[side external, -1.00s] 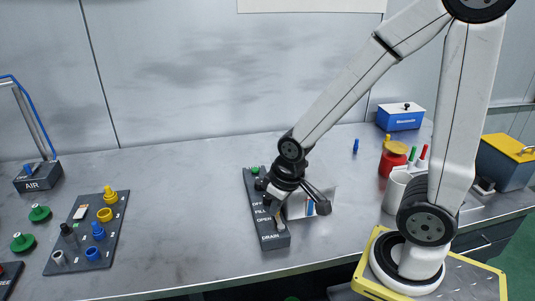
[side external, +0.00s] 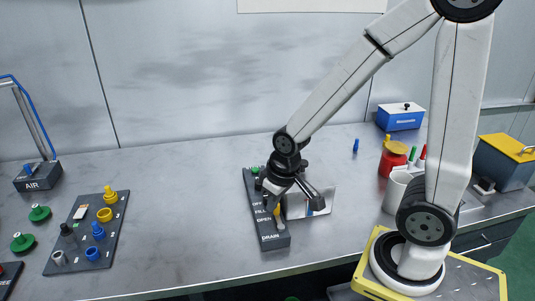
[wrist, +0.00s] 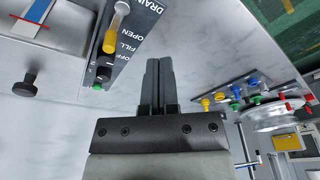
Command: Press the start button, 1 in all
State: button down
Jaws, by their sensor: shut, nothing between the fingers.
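A dark control panel (side external: 274,238) with the words OFF, FILL, OPEN and DRAIN lies on the bench. A green button (side external: 255,170) sits at its far end; it also shows in the wrist view (wrist: 97,87), beside a black knob (wrist: 103,73). I cannot read a start label on it. My gripper (wrist: 158,63) is shut and empty, pointing downward. In the side view it is over the panel's middle, apart from the green button and hiding part of the lettering.
A white box-like item (side external: 318,203) stands right of the panel. A board with coloured knobs (side external: 78,267) lies to the left, with green wheels (side external: 23,242) beyond it. A white cup (side external: 397,190) and a red jar (side external: 391,163) stand right. Bench between board and panel is clear.

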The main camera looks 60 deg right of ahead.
jog(key=w+d+m+y, duration=0.4)
jog(key=w+d+m, duration=0.65)
jog(key=w, duration=0.35)
jog(key=m+t+y, duration=0.3)
jog(key=m+y, duration=0.1)
send_over(257, 168)
jog(key=shift+r, duration=0.25)
jog(key=shift+f, duration=0.2)
jog(key=shift+f, duration=4.2)
jog(key=shift+f, duration=0.85)
jog(key=shift+r, duration=0.8)
